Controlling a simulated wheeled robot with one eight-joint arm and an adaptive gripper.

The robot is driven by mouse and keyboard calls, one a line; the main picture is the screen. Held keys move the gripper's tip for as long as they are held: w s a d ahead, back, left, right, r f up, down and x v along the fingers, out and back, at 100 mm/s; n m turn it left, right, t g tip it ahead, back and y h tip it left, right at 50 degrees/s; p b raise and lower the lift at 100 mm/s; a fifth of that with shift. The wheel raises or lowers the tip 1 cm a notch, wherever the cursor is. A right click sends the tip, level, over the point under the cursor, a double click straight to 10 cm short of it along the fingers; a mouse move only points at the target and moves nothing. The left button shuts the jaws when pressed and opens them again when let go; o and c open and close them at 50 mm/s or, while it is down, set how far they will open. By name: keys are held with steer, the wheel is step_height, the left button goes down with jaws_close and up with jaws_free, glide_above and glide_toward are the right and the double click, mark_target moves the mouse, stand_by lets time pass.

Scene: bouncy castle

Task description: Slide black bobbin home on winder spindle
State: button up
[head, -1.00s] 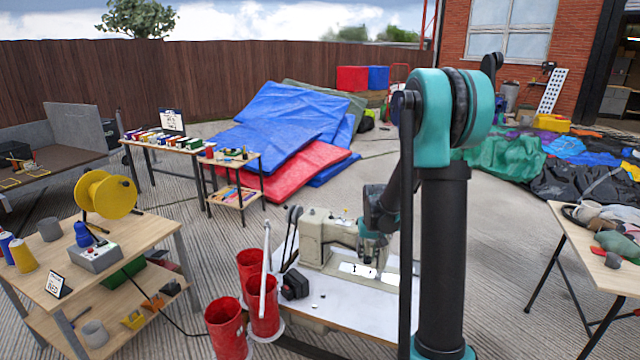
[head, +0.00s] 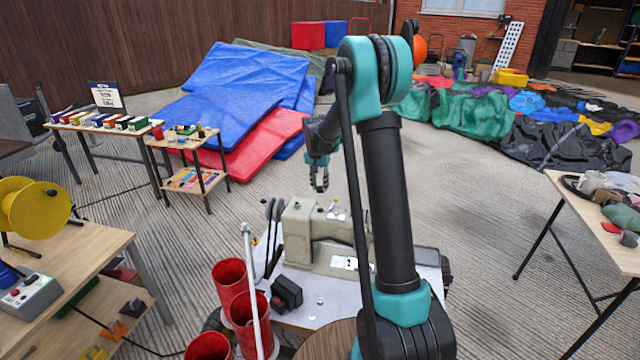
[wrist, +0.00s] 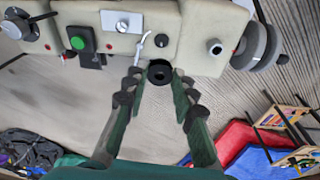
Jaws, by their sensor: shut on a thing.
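The black bobbin (wrist: 160,75) shows in the wrist view as a dark ring with a central hole, between the tips of my gripper (wrist: 158,84). My gripper is shut on it. In the head view my gripper (head: 319,186) hangs above the beige sewing machine (head: 305,218), clear of it; the bobbin is too small to make out there. The machine's body (wrist: 190,20) fills the top of the wrist view, close beyond the bobbin. A short round stub (wrist: 214,47) sticks out of it, right of the bobbin; I cannot tell whether it is the winder spindle.
In the head view, red buckets (head: 229,280) stand left of the machine's white table (head: 318,312). Open floor lies behind it.

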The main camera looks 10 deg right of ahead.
glide_above(320, 211)
steer(key=shift+w+f, duration=0.15)
steer(key=shift+f, duration=2.9)
steer(key=shift+f, duration=1.3)
steer(key=o, duration=0.9)
steer(key=r, duration=0.4)
steer(key=s+r, duration=0.1)
steer(key=r, duration=0.3)
steer(key=s+a+r, duration=0.1)
steer(key=r, duration=0.3)
